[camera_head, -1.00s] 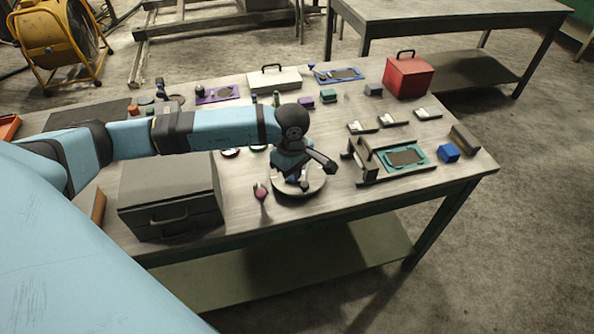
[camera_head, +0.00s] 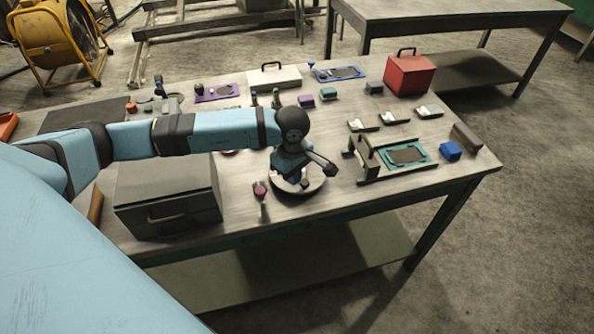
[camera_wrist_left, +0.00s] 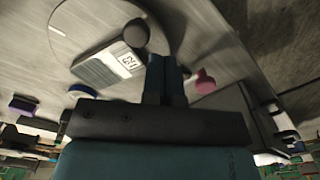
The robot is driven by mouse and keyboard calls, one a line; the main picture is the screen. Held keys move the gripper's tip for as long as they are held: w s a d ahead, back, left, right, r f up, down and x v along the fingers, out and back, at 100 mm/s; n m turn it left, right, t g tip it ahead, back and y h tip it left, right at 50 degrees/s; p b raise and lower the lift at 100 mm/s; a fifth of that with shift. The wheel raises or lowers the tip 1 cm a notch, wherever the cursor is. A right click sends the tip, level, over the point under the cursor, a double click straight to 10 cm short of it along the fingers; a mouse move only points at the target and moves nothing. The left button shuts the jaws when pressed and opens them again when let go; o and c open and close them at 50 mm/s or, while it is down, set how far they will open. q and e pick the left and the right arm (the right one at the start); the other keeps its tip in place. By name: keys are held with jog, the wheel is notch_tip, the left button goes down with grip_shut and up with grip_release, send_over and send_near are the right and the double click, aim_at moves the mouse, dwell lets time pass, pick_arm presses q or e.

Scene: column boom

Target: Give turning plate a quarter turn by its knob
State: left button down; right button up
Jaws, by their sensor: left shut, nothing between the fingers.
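The turning plate (camera_head: 316,188) is a pale round disc near the table's front edge, partly hidden by my left gripper. In the left wrist view the plate (camera_wrist_left: 70,45) carries a dark round knob (camera_wrist_left: 137,32) and a grey block with a printed label (camera_wrist_left: 125,65). My left gripper (camera_head: 290,180) is over the plate in the head view. Its fingers (camera_wrist_left: 165,75) are shut with nothing between them, to the side of the knob in the wrist view. Whether they touch the plate cannot be told. My right gripper is out of view.
A pink-topped knob on a stem (camera_head: 260,190) stands just left of the plate. A dark grey box (camera_head: 168,195) is further left. A teal-framed fixture (camera_head: 403,155) and a blue block (camera_head: 450,151) are on the right. A red box (camera_head: 409,75) stands at the back right.

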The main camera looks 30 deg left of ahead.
aim_at(301, 184)
pick_arm(q)
jog(key=shift+f+b, duration=1.35)
jog(key=shift+f, duration=0.4)
jog(key=shift+d, duration=0.1)
jog(key=shift+w+d, duration=0.2)
jog(key=shift+d, duration=0.15)
jog(key=shift+w+d+b, duration=0.1)
jog(key=shift+b, duration=0.3)
jog(key=shift+w+d, duration=0.2)
jog(key=shift+d, duration=0.1)
